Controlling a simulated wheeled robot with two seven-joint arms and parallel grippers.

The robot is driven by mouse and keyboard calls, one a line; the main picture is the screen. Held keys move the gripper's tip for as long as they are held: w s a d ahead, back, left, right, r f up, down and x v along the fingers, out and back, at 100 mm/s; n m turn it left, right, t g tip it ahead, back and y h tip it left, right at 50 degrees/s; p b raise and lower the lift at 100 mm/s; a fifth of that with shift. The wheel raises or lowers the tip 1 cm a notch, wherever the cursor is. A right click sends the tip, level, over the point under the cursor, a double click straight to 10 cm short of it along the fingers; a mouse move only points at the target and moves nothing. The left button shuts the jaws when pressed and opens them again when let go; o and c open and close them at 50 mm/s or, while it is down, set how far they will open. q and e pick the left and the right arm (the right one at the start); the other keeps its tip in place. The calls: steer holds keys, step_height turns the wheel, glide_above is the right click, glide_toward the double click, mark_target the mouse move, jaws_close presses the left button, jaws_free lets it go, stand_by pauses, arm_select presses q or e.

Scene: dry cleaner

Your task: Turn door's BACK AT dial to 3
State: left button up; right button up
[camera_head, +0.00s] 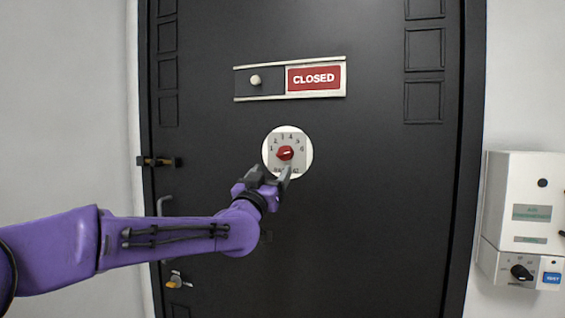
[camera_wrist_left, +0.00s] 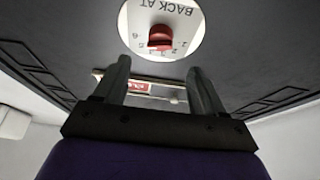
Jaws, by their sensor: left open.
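The red dial (camera_head: 285,153) sits on a round white plate (camera_head: 267,157) in the middle of the black door. Digits run in an arc over the dial. A pale mark shows on the knob, but I cannot tell for sure which digit it points at. My left gripper (camera_head: 273,175) is just below the dial, its fingers open and empty, covering the plate's lower lettering. In the left wrist view the plate appears upside down with "BACK AT" at the top, and the red knob (camera_wrist_left: 161,38) lies beyond and between the open fingertips (camera_wrist_left: 158,66). My right gripper is out of view.
A sliding sign reading "CLOSED" (camera_head: 314,78) is above the dial. A latch (camera_head: 158,161), a handle (camera_head: 164,204) and a lock with a key (camera_head: 177,281) are along the door's left edge. A white control box (camera_head: 522,196) hangs on the right wall.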

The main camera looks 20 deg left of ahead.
mark_target(284, 155)
arm_select(q)
steer(key=p+x, duration=0.3)
steer(key=x, duration=0.5)
steer(key=shift+w+p, duration=0.35)
steer(key=shift+p, duration=0.05)
steer(key=shift+w, duration=0.45)
steer(key=c, duration=1)
